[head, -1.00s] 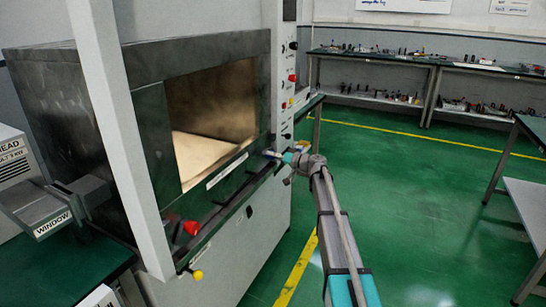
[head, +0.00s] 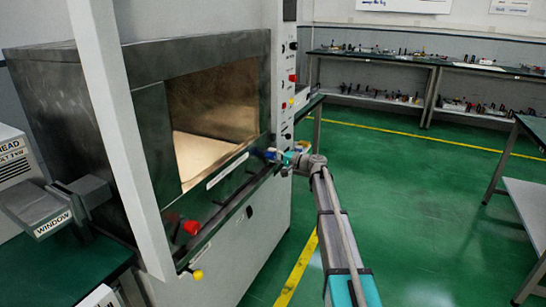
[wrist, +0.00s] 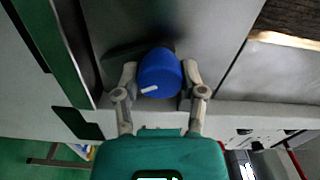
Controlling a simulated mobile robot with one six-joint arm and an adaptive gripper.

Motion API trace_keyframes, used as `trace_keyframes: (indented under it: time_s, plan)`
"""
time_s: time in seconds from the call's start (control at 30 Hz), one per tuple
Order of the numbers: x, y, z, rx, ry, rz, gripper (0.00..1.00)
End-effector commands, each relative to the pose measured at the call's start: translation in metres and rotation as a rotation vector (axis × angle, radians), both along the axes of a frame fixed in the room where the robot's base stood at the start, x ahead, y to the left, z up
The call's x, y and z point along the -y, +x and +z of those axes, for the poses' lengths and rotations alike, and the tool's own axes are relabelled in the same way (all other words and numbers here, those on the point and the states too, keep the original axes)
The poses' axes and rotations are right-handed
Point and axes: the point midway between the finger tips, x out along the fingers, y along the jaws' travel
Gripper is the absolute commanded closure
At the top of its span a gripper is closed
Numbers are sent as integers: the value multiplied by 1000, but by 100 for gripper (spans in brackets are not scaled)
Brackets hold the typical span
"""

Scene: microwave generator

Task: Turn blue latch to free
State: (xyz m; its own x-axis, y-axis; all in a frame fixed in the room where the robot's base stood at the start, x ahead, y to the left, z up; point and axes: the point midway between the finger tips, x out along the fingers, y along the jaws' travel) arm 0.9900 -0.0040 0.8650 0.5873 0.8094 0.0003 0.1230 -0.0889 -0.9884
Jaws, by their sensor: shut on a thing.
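The blue latch (wrist: 160,72) is a round blue knob with a short white mark on its face, in the middle of the wrist view. In the head view, the latch (head: 269,154) is a small blue spot at the right end of the sill below the chamber opening. My gripper (wrist: 159,78) has one finger on each side of the knob and is shut on it. In the head view my gripper (head: 282,156) reaches the latch from the right. The fingertips are partly hidden beside the knob.
The open chamber (head: 210,110) has a pale floor. A red knob (head: 191,228) and a yellow knob (head: 197,275) sit lower left along the front. A panel with buttons (head: 286,95) rises just beyond the latch. The green floor to the right is clear.

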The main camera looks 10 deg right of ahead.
Motion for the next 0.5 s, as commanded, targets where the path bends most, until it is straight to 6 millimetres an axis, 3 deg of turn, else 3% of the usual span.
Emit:
trace_keyframes:
  time_s: [0.4, 0.43, 0.5]
  plan:
    - [-1, 1, 0, -10, 9, -1, 94]
    - [-1, 1, 0, -9, 8, -1, 43]
    - [-1, 1, 0, -9, 8, -1, 30]
